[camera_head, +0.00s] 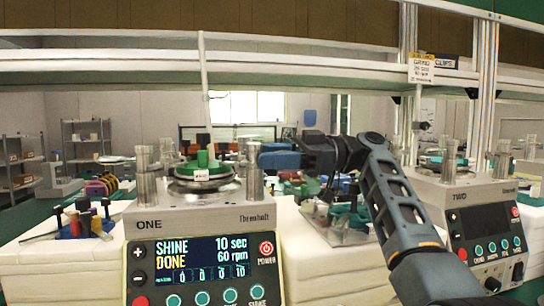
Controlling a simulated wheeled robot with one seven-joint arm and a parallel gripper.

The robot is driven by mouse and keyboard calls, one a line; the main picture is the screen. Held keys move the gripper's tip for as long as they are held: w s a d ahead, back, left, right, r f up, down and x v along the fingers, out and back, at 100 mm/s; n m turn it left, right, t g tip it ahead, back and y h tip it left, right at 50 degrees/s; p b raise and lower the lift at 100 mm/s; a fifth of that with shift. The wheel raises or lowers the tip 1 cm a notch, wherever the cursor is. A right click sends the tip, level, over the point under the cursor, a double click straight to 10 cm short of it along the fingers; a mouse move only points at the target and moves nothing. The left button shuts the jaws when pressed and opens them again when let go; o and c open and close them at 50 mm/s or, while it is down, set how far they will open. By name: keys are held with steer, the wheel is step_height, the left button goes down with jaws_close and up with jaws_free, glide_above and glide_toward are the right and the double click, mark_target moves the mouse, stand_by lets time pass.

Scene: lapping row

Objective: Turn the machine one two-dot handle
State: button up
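Metal posts stand around the plate, including a left one (147,182) and a right one (254,180). I cannot make out a two-dot mark on any part. My gripper (282,159) is right of the posts and points left. Its blue finger area overlaps the background, so its opening is unclear. It appears apart from machine one.
Machine two (480,195) stands at the right, partly behind my arm. A tray (345,237) of small coloured parts lies between the machines. A blue holder (86,222) with dark-topped tools sits left of machine one. A shelf rail (300,65) crosses above.

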steer(key=w+d, duration=0.1)
steer(key=d, duration=0.6)
steer(key=shift+w+d, duration=0.15)
steer(key=shift+d, duration=0.2)
